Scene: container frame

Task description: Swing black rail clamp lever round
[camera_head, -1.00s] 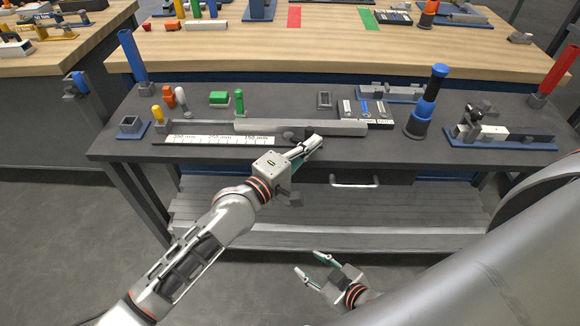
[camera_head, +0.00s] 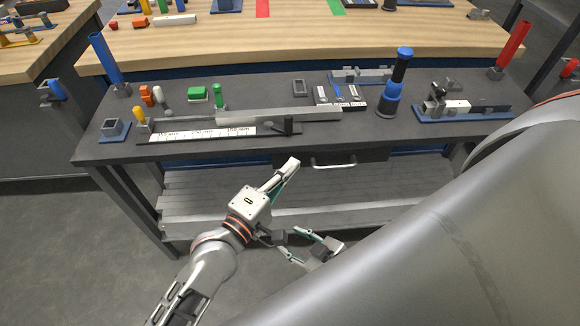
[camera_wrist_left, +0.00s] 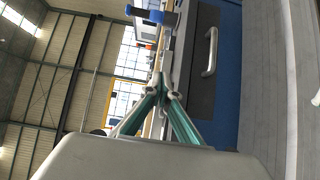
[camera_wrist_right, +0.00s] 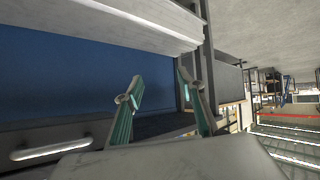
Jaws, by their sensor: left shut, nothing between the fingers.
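The black rail clamp lever (camera_head: 287,123) stands at the right front of the grey rail (camera_head: 270,118) on the dark bench, just past the end of the white millimetre scale (camera_head: 205,134). My left gripper (camera_head: 293,163) is shut and empty, in front of the bench edge and below the lever, apart from it. My right gripper (camera_head: 288,242) is open and empty, low in front of the lower shelf. Its spread fingers also show in the right wrist view (camera_wrist_right: 158,88).
A drawer handle (camera_head: 333,163) sticks out below the bench top. A blue and black cylinder tool (camera_head: 392,88) and a clamp fixture on a blue plate (camera_head: 455,108) stand at the right. The floor in front is free.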

